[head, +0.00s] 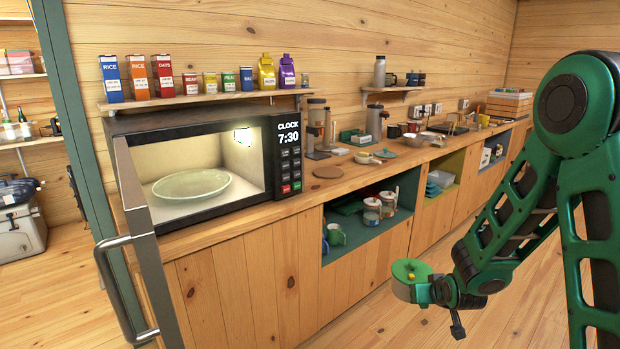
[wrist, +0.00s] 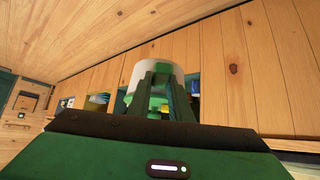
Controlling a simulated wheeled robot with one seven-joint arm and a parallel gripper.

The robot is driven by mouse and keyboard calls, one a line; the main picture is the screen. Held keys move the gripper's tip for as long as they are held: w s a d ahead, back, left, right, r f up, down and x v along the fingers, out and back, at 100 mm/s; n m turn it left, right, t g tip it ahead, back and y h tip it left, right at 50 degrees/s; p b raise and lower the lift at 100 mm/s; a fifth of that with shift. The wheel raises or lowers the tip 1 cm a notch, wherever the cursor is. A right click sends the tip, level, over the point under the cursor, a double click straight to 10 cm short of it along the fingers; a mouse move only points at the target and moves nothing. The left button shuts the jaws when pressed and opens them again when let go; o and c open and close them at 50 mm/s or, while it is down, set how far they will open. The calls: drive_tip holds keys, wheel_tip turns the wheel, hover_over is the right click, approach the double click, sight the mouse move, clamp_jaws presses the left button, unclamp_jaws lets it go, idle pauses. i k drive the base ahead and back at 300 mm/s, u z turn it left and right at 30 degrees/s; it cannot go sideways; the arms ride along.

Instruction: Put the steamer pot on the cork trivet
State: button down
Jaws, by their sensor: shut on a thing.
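My gripper (head: 428,291) is shut on the steamer pot (head: 405,291), a pale pot with a green lid and a small yellow knob. It holds the pot in the air in front of the cabinets, well below the counter top. In the wrist view the white side of the pot (wrist: 138,62) shows beyond my gripper fingers (wrist: 164,85), which hide part of it. The cork trivet (head: 327,172), a flat round brown disc, lies on the wooden counter just right of the microwave. Nothing stands on it.
The open microwave (head: 200,115) holds a pale green plate (head: 192,183); its door (head: 140,235) swings out at the left. A coffee grinder (head: 316,125) stands behind the trivet. A small pan (head: 364,157) is to its right. Open shelves (head: 345,240) lie below the counter.

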sight(328, 173)
drive_tip(key=u, duration=0.2)
drive_tip(key=i, duration=0.95)
